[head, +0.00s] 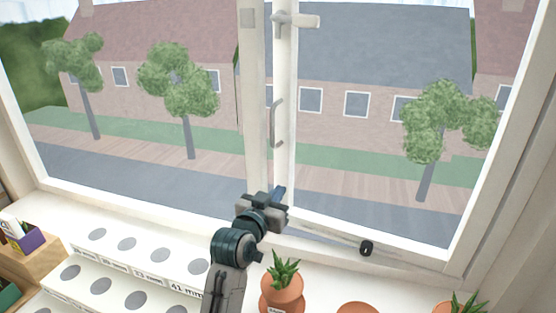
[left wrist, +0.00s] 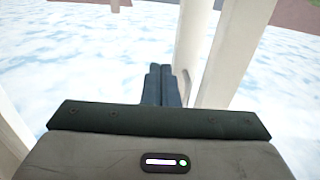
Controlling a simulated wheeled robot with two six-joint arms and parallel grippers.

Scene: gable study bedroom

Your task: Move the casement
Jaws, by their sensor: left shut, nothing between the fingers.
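The casement is the right-hand window sash, with a white stile (head: 284,165) beside the fixed centre post (head: 256,110). A slim pull handle (head: 276,124) is on its stile, and a lever catch (head: 297,20) is higher up. I cannot tell how far the casement stands open. My left gripper (head: 279,196) is shut and empty, low in front of the stile and below the pull handle. In the left wrist view its fingers (left wrist: 162,82) are together, with a white upright (left wrist: 235,55) to their right. I cannot tell whether they touch the frame. My right gripper is not in view.
A thin stay bar with a black knob (head: 366,248) lies along the lower frame. Potted plants (head: 282,284) (head: 462,304) and a terracotta pot (head: 358,308) stand below. A white stepped rack (head: 130,270) with round holes is at lower left, beside a wooden box (head: 38,262).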

